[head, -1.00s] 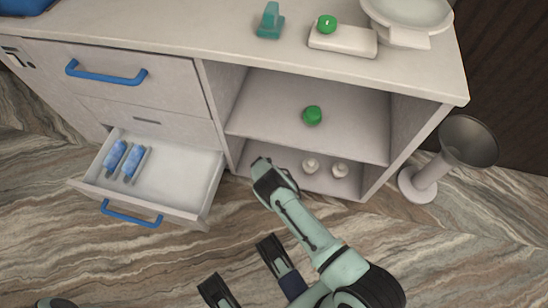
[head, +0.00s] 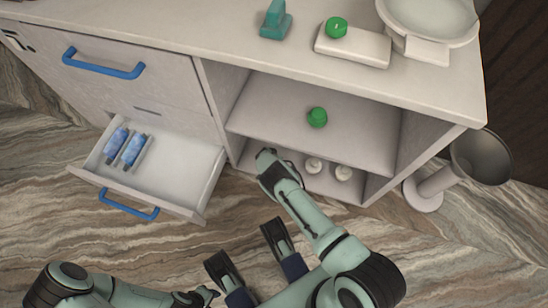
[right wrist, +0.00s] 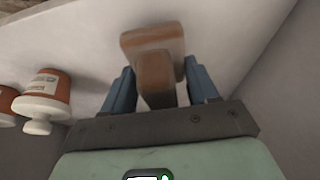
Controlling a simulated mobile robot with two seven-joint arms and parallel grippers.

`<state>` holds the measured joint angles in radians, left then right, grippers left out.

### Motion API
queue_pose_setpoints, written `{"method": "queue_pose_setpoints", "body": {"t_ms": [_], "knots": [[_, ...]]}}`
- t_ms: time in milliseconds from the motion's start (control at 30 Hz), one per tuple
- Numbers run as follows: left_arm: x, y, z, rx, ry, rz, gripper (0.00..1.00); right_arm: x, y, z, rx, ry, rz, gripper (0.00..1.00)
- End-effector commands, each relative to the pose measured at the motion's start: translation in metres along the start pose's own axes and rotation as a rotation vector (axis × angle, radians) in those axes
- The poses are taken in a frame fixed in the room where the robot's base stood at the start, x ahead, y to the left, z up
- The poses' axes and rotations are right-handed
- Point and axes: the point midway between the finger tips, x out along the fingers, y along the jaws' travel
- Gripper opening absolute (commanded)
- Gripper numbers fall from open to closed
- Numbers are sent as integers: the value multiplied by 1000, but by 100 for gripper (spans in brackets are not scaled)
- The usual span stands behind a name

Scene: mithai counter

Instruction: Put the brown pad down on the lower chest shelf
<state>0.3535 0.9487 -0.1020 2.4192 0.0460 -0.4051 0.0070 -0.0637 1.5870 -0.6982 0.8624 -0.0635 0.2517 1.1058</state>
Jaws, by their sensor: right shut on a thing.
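The brown pad (right wrist: 152,42) shows in the right wrist view, with its upright brown grip between the two blue fingers of my right gripper (right wrist: 157,84). The gripper is shut on that grip. The pad is over or against a pale shelf surface; I cannot tell whether it touches. In the head view my right gripper (head: 266,160) reaches into the front left of the lower chest shelf (head: 318,183), and the pad is hidden there. My left gripper (head: 250,254) is open and empty over the floor in front of the chest.
Two white-capped jars (head: 328,170) stand on the lower shelf, right of my right gripper. A green round object (head: 317,117) sits on the upper shelf. A grey funnel-topped stand (head: 432,184) is at right.

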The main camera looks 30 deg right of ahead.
Motion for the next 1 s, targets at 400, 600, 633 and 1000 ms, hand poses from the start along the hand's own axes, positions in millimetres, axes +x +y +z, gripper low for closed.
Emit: {"method": "queue_pose_setpoints", "body": {"t_ms": [400,600,633,1000], "knots": [[2,-3,3,-5,-12,-6,48,8,0,7,0,1,0,34],[2,-3,3,-4,-12,-5,48,13,0,10,0,1,0,34],[2,-3,3,-4,-12,-5,48,14,0,10,0,1,-1,34],[2,-2,3,-4,-11,-5,48,16,0,11,1,1,0,84]]}}
